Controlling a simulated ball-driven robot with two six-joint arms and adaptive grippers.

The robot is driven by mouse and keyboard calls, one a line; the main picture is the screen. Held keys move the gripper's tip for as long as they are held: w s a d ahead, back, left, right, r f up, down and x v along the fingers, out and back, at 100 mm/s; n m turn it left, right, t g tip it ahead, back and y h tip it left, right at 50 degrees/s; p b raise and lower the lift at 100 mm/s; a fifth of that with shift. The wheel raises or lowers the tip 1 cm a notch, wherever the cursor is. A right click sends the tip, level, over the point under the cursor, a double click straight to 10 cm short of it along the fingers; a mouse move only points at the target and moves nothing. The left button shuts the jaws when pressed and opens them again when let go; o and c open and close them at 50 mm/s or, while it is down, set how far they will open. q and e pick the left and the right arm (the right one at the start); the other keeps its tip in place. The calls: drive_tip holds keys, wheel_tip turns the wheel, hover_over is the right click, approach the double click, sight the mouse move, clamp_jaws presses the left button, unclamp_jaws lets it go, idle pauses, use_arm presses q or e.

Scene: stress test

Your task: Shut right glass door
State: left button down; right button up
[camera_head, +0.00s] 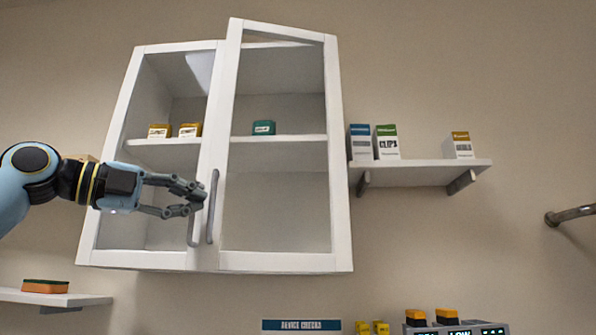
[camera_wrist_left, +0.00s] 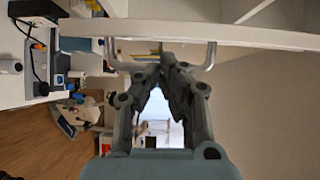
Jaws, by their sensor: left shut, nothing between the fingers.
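A white wall cabinet has two framed glass doors. The right glass door (camera_head: 338,150) stands slightly ajar, its handle-side edge sticking out past the left door (camera_head: 118,110). The right door's grey bar handle (camera_head: 213,205) is beside the left door's handle (camera_head: 191,228). My left gripper (camera_head: 199,197) is shut and empty, its fingertips in front of the left door, close to the right handle; contact cannot be told. My right gripper is not in view.
Small boxes (camera_head: 263,128) stand on the shelf inside. A wall shelf (camera_head: 430,172) with several boxes is right of the cabinet. A lower shelf (camera_head: 25,297) with a sponge-like block (camera_head: 46,286) is at lower left.

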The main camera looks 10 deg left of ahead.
use_arm(q)
drive_tip(key=shift+w+a, duration=0.4)
drive_tip(key=shift+w, duration=0.4)
drive_tip(key=shift+w+a, duration=0.4)
drive_tip(key=shift+w, duration=0.35)
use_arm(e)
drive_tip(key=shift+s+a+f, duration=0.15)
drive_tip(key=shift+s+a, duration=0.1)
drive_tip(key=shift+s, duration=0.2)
